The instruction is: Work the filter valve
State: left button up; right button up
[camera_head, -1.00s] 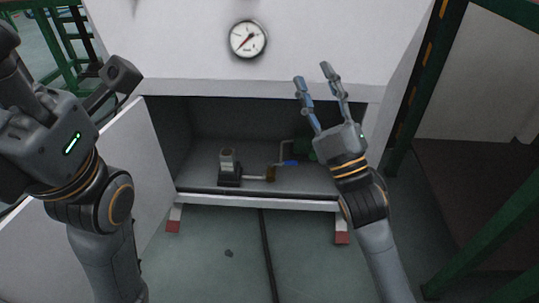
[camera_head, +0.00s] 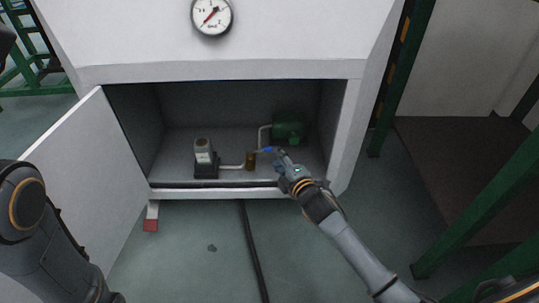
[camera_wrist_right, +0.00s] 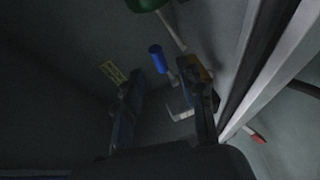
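The valve's blue handle (camera_head: 266,150) sits on the pipework inside the open cabinet, beside a brass-coloured fitting (camera_head: 250,160). My right gripper (camera_head: 281,155) reaches into the cabinet just right of the handle. In the right wrist view the two fingers of my right gripper (camera_wrist_right: 160,76) are apart, with the blue handle (camera_wrist_right: 157,58) near their tips and in the gap between them. I cannot tell whether a finger touches it. My left arm shows at the left edge of the head view, but its gripper is out of view.
A dark-based device (camera_head: 205,160) stands left of the fitting, and a green cylinder (camera_head: 288,127) is behind the handle. The cabinet door (camera_head: 90,165) is open to the left. The cabinet's front lip (camera_head: 215,193) runs below. A pressure gauge (camera_head: 211,16) is above.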

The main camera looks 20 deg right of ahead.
aim_at(270, 149)
jog(key=b+x, duration=0.2)
jog(key=x, duration=0.3)
jog(key=shift+s+f+b, duration=0.1)
jog(key=shift+f+b, duration=0.05)
jog(key=shift+b, duration=0.15)
jog(key=shift+b+x, duration=0.35)
jog(key=shift+x, duration=0.45)
grip_shut()
jog(key=shift+r, duration=0.25)
